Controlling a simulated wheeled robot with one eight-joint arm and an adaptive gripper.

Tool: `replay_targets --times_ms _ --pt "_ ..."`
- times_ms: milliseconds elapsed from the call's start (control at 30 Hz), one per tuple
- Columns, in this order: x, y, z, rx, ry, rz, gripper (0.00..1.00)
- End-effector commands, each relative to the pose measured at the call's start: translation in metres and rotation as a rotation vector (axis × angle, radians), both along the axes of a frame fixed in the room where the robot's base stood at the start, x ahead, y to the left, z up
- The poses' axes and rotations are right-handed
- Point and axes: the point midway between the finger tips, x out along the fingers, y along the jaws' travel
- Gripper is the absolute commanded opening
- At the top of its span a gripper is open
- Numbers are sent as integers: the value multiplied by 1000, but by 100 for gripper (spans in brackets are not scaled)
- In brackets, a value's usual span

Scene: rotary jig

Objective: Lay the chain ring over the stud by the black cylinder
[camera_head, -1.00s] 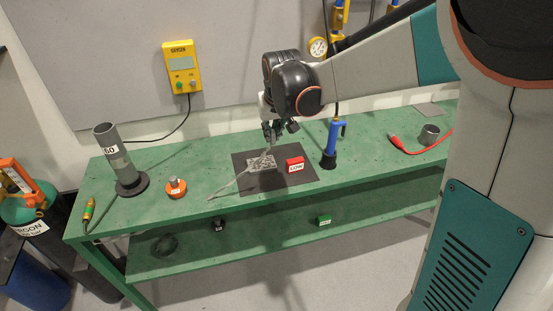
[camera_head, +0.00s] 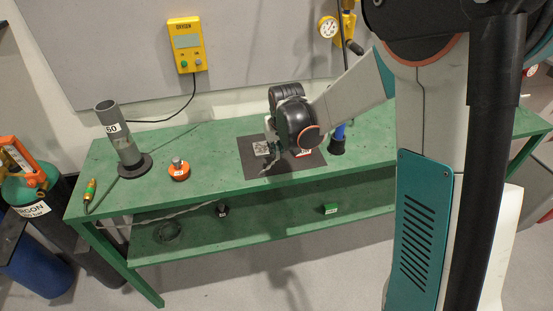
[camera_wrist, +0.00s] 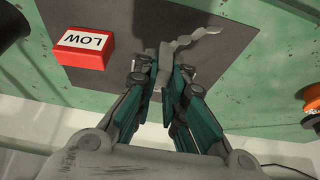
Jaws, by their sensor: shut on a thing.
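My gripper (camera_wrist: 165,70) is shut on a pale grey chain, low over the dark mat (camera_head: 248,168). In the wrist view the chain (camera_wrist: 185,42) runs from between the fingertips and bends off to the upper right. I cannot make out the ring or the stud.
The green bench holds a red LOW block (camera_wrist: 83,46), an orange weight (camera_head: 179,171), a grey tube on a black base (camera_head: 123,145) and a blue tool (camera_head: 338,140). The lower shelf holds a green block (camera_head: 330,208). A yellow meter (camera_head: 187,45) hangs behind.

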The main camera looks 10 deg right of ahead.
Motion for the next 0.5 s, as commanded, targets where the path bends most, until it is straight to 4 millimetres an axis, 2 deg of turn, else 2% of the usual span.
replay_targets --times_ms 300,500 --pt "0 0 -40 0 0 0 0" --pt "0 0 -41 0 0 0 0"
